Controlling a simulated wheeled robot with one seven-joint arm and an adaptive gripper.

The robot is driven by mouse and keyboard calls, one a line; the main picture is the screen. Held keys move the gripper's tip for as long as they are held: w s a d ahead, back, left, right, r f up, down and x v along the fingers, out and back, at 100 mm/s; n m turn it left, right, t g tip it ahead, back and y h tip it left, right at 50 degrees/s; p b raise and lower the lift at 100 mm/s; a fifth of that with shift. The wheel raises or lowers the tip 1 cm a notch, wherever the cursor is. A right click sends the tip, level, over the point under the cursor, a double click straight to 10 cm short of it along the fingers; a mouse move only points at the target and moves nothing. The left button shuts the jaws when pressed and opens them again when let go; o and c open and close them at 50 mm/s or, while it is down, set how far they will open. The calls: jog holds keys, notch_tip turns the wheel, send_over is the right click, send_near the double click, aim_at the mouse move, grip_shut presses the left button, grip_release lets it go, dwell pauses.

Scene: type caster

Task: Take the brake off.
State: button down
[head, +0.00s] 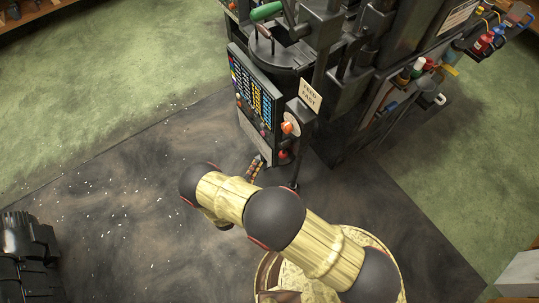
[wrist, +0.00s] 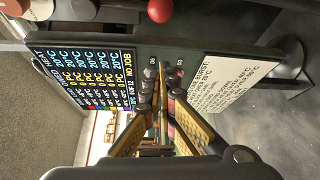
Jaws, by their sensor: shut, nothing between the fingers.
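The type caster (head: 345,110) stands upper right of centre in the head view, with a dark control panel (head: 256,100) on its front. No part is plainly marked as a brake. Orange (head: 287,128) and red (head: 283,155) ball knobs sit at the panel's right side, by a plate that seems to read FEED FAST (head: 310,95). A red ball (wrist: 160,11) also shows at the top of the wrist view. My gripper (head: 257,165) is low at the panel's foot. In the wrist view my gripper (wrist: 168,72) is shut and empty, its tips before the panel; contact is unclear.
The wrist view shows the lit screen (wrist: 85,75) reading NO JOB and a white text plate (wrist: 230,82). A green-handled lever (head: 266,11) is on top of the machine. Bottles and tools (head: 420,68) hang at its right. The dark floor mat (head: 120,190) at left is open, with small flecks.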

jog(key=r+b+x, duration=0.1)
jog(key=b+x, duration=0.1)
jog(key=x, duration=0.8)
jog(key=s+d, duration=0.2)
jog(key=s, duration=0.1)
jog(key=shift+d+f, duration=0.2)
jog(key=shift+d, duration=0.15)
jog(key=shift+s+d+f+n, duration=0.15)
jog(key=shift+s+d+n, duration=0.05)
jog(key=shift+s+n, duration=0.1)
jog(key=shift+s+d, duration=0.1)
jog(key=shift+s+d+f+n+g+p, duration=0.1)
jog(key=shift+s+d+n+g+p, duration=0.6)
jog(key=shift+s+n, duration=0.25)
jog(key=shift+s+d+f+n+g+p, duration=0.1)
jog(key=shift+s+d+n+g+p, duration=0.5)
jog(key=shift+s+n+g, duration=0.35)
